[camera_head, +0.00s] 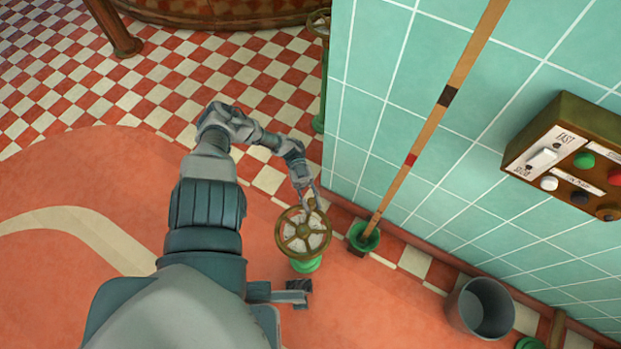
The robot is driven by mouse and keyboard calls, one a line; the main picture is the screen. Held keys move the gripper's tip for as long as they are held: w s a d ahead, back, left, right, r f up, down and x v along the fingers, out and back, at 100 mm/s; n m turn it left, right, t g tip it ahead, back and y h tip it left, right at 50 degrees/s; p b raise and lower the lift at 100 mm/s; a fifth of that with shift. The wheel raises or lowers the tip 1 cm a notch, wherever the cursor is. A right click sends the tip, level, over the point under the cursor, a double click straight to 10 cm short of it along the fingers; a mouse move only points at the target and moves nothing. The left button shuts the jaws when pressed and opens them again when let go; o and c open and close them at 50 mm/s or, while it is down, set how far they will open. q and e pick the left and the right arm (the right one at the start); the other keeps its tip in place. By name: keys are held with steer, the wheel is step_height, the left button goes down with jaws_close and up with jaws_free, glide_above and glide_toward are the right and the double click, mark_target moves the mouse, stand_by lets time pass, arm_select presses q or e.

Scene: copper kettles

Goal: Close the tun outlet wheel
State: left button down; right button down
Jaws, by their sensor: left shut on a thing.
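The outlet wheel (283,242) is a brass-coloured spoked handwheel on a green stand (307,265), near the foot of the tiled wall. My left arm reaches out over the floor and bends down to it. My left gripper (308,205) is shut on the wheel's far rim, at its upper right. The fingers hide a small part of that rim.
A long wooden pole (430,130) with a green foot leans on the teal wall, right of the wheel. A control box (575,150) with buttons is on the wall at right. A grey bucket (480,308) stands at lower right. Another green stand (321,85) is further back.

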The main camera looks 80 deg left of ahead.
arm_select(q)
steer(key=shift+w+d, duration=0.1)
steer(key=shift+w, duration=0.3)
steer(key=c, duration=1.2)
jaws_free()
steer(key=o, duration=0.3)
steer(key=shift+d, duration=0.1)
steer(key=shift+s+a, duration=0.1)
steer(key=shift+a, duration=0.1)
steer(key=v, duration=0.7)
steer(key=shift+a+f, duration=0.1)
